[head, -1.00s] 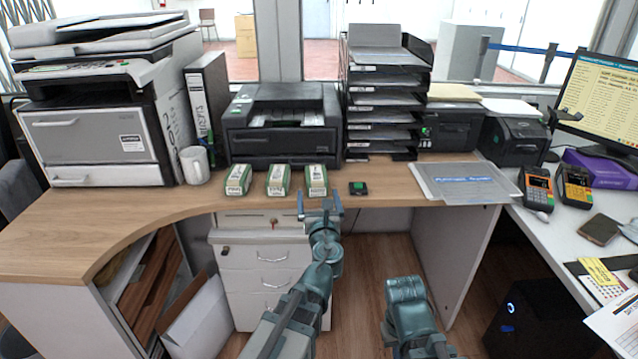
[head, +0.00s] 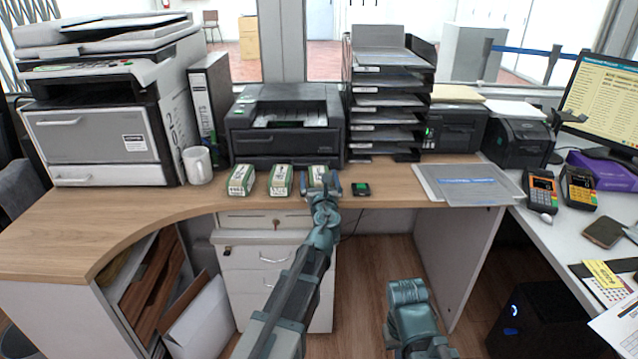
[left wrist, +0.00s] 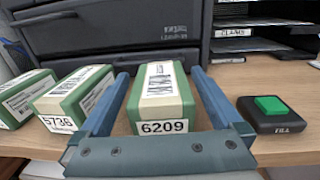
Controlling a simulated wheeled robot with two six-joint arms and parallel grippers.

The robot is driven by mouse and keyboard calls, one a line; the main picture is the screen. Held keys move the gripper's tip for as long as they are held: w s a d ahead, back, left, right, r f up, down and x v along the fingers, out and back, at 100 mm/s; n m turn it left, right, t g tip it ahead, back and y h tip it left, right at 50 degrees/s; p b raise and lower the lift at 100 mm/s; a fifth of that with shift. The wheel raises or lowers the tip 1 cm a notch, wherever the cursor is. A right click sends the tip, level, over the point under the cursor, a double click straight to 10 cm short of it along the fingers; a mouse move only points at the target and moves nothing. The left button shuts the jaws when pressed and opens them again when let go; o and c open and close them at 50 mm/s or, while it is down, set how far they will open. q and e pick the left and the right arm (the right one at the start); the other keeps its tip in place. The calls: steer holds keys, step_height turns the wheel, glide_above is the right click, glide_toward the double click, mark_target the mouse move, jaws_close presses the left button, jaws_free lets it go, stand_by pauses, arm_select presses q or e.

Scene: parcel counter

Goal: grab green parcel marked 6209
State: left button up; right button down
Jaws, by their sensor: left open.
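The green and white parcel marked 6209 (left wrist: 162,100) stands on the wooden counter, the rightmost of three similar parcels. In the head view it (head: 318,174) is partly hidden by my left gripper (head: 324,188). My left gripper (left wrist: 159,75) is open, with one blue finger on each side of the 6209 parcel. Gaps show between the fingers and the parcel's sides, more clearly on the right. The parcel marked 5736 (left wrist: 72,100) is just left of the left finger. My right arm shows low in the head view, but its gripper does not.
Another green parcel (head: 242,180) stands further left. A small black box with a green button (head: 361,188) lies just right of the left gripper. A black printer (head: 284,125) stands behind the parcels, with a tray stack (head: 385,100) behind right.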

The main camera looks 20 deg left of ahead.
arm_select(q)
steer(key=x, duration=0.2)
steer(key=shift+w+a, duration=0.1)
steer(key=shift+w, duration=0.2)
steer(key=shift+c, duration=0.3)
steer(key=c, duration=1.4)
